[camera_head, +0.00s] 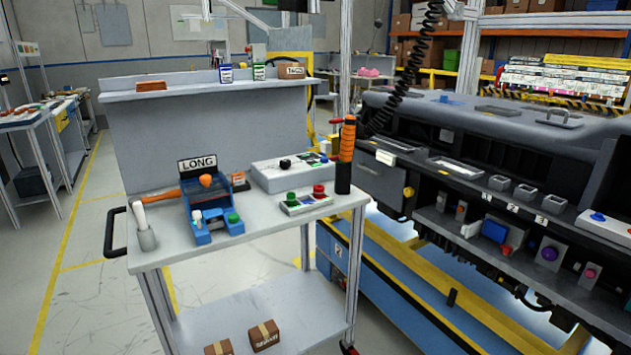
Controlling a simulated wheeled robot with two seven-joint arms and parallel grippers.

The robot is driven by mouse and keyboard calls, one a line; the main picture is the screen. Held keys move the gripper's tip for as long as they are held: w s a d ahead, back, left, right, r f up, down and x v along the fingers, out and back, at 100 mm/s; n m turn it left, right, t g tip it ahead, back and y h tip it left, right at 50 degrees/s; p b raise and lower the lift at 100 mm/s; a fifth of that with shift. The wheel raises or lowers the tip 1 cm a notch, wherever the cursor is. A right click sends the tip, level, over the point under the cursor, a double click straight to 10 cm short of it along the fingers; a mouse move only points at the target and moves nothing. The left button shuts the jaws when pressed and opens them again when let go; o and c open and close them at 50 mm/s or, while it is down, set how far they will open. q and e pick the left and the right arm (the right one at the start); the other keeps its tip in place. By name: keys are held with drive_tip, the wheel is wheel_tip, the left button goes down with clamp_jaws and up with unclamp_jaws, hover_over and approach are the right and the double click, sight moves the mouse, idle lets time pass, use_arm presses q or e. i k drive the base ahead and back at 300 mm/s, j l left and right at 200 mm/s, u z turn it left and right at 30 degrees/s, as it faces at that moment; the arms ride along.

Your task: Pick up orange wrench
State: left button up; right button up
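A tall orange-and-black tool (347,139) stands upright at the right back corner of the cart top. Its lower end is black; I cannot tell whether this is the orange wrench. An orange bar (160,197) lies on the cart behind the blue fixture (213,222), partly hidden by it; it could also be a tool handle. Neither of my grippers shows in the head view.
A black coiled cable (408,75) hangs beside the upright tool. The dashboard module (490,135) stands at right.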

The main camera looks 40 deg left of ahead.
sight(175, 193)
drive_tip(key=u, duration=2.3)
drive_tip(key=i+j+z, duration=0.4)
drive_tip(key=i+j, duration=0.15)
drive_tip(key=j, duration=0.2)
drive_tip(key=i+j+z, duration=0.45)
drive_tip(key=j, duration=0.5)
drive_tip(key=i+j+z, duration=0.4)
drive_tip(key=j, duration=0.6)
drive_tip(key=j+z, duration=0.45)
drive_tip(key=j, duration=0.6)
drive_tip(key=j+z, duration=0.4)
drive_tip(key=j, duration=0.75)
